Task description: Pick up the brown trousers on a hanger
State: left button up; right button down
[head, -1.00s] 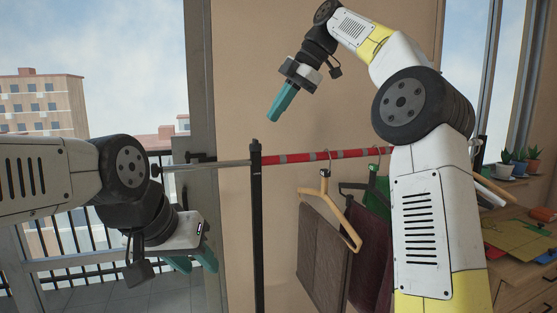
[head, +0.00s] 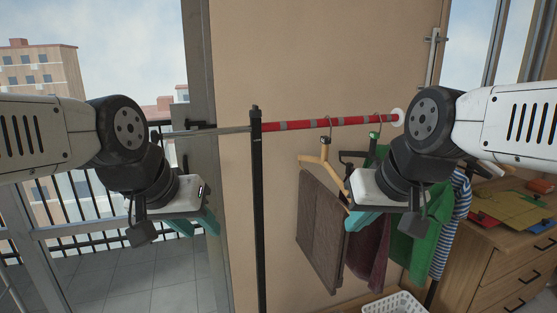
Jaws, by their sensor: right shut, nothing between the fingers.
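The brown trousers (head: 321,232) hang folded over a light wooden hanger (head: 325,150) on the red-and-grey striped rail (head: 345,122). They are the leftmost garment. My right gripper (head: 359,221), with teal fingers, points down just right of the trousers. It overlaps part of the hanger and a dark red garment in the view; its fingers are shut and empty. My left gripper (head: 194,227) is at the left, well away from the trousers, with its two teal fingers apart and nothing between them.
A dark red garment (head: 367,250), a green one (head: 412,238) and a striped one (head: 458,215) hang to the right. A black post (head: 257,215) stands left of the trousers. A white basket (head: 395,304) is below. A wooden drawer unit (head: 500,260) stands at right.

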aim_at(322, 236)
jog(key=k+j, duration=0.15)
jog(key=j, duration=0.25)
jog(key=k+j+u, duration=0.1)
jog(key=j, duration=0.35)
jog(key=k+j, duration=0.1)
jog(key=j, duration=0.3)
jog(key=z, duration=1)
jog(key=i+j+u, duration=0.15)
jog(key=u, duration=0.25)
jog(key=i+u, duration=0.4)
jog(key=k+j, duration=0.05)
